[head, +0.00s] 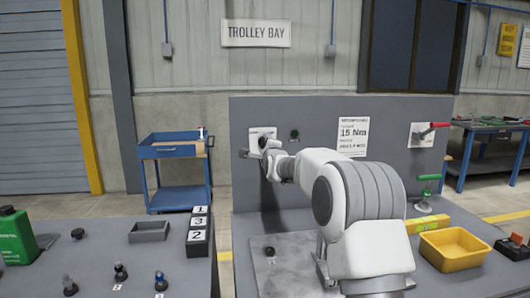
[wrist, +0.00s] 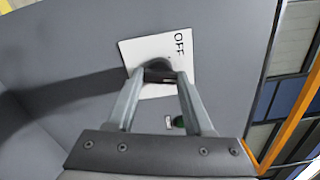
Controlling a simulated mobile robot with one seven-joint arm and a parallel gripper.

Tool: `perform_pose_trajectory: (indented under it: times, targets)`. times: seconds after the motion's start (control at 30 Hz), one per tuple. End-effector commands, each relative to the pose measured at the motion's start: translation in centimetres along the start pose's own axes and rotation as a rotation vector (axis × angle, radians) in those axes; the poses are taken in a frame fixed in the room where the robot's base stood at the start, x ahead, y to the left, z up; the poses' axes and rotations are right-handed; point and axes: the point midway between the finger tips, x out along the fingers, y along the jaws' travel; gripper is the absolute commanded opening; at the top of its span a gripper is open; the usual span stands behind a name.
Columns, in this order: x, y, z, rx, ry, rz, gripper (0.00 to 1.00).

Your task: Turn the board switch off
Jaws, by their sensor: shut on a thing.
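The board switch is a dark knob (wrist: 157,67) on a white plate (wrist: 183,62) fixed to the upright grey board (wrist: 225,30). The plate bears the word OFF, which appears turned sideways in the wrist view. My gripper (wrist: 161,76) is at the knob, with its two fingers closed on either side of it. In the head view the white plate (head: 255,133) is at the board's upper left, and my gripper (head: 266,150) is in front of it. My gripper hides most of the knob there, and its pointing direction is not clear.
A small green-and-black round fitting (head: 295,135) sits right of the plate. A paper sign (head: 352,137) and a red-handled lever (head: 432,130) are further right.

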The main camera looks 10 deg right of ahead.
Motion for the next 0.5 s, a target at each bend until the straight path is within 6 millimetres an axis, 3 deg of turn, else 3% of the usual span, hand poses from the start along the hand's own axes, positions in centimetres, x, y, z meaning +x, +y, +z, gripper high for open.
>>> perform_pose_trajectory:
  times: [0.5]
  targets:
    - [-0.01, 0.15, -0.03, -0.490, 0.000, 0.000, 0.00]
